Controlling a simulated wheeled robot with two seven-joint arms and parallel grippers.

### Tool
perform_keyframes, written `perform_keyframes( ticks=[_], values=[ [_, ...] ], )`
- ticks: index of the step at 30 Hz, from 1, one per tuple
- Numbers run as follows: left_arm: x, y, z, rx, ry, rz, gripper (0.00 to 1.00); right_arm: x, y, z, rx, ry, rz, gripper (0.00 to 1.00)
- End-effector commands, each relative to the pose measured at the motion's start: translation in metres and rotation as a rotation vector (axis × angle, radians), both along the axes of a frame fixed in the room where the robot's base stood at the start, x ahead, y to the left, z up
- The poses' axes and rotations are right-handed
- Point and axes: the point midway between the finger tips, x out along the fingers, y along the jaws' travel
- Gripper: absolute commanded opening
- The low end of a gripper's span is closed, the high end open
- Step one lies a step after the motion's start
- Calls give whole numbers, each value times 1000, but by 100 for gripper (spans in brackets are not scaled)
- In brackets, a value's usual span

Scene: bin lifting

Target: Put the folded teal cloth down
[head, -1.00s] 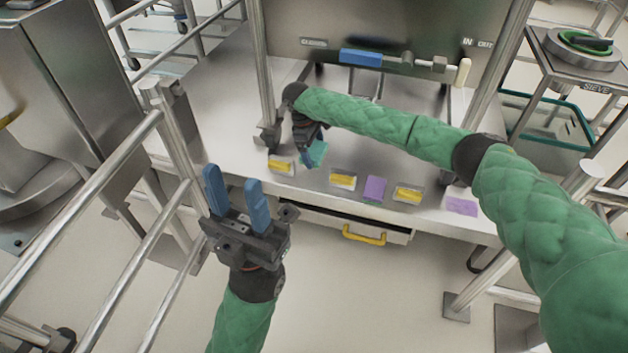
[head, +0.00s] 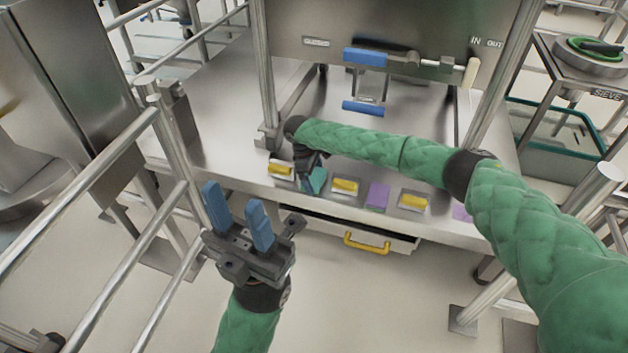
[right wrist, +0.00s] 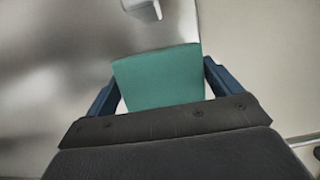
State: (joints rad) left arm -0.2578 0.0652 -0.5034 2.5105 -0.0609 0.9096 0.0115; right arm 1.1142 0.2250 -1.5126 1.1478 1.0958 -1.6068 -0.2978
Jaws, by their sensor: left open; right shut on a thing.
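The folded teal cloth (head: 316,180) is held at the front edge area of the steel table, between two yellow-topped pieces. In the right wrist view the teal cloth (right wrist: 158,78) fills the space between the blue fingers of my right gripper (right wrist: 160,92). My right gripper (head: 310,176) is shut on it and points down at the tabletop. Whether the cloth touches the table cannot be told. My left gripper (head: 238,217) is open and empty, its blue fingers pointing up, in front of the table and apart from it.
On the steel table (head: 215,100) stand yellow-topped pieces (head: 281,170), (head: 345,187) and (head: 413,202), with a purple cloth (head: 377,195) among them. A drawer with a yellow handle (head: 366,243) is below. Blue handles (head: 365,57) are at the back. Metal rails (head: 80,190) run at left.

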Motion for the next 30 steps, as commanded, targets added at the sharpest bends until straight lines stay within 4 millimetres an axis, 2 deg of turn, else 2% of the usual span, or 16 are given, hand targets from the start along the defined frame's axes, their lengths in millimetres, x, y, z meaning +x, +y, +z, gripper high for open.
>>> perform_keyframes(
  ticks=[2, 11, 27, 28, 30],
  values=[
    [0, -1, -4, 6, 3, 1, 41, 1, 0, -8, 0, -1, -1, 57],
    [0, 0, -3, 8, 4, 1, 41, 0, 0, -8, 1, -1, -1, 57],
    [0, 1, 2, -9, -4, -2, 41, -1, 0, -25, -1, 0, -1, 57],
    [0, 1, 2, -9, -4, -2, 41, -2, 0, -25, -1, 0, -1, 92],
    [0, 1, 2, -9, -4, -2, 41, -2, -1, -26, -1, 1, -1, 100]
  ],
)
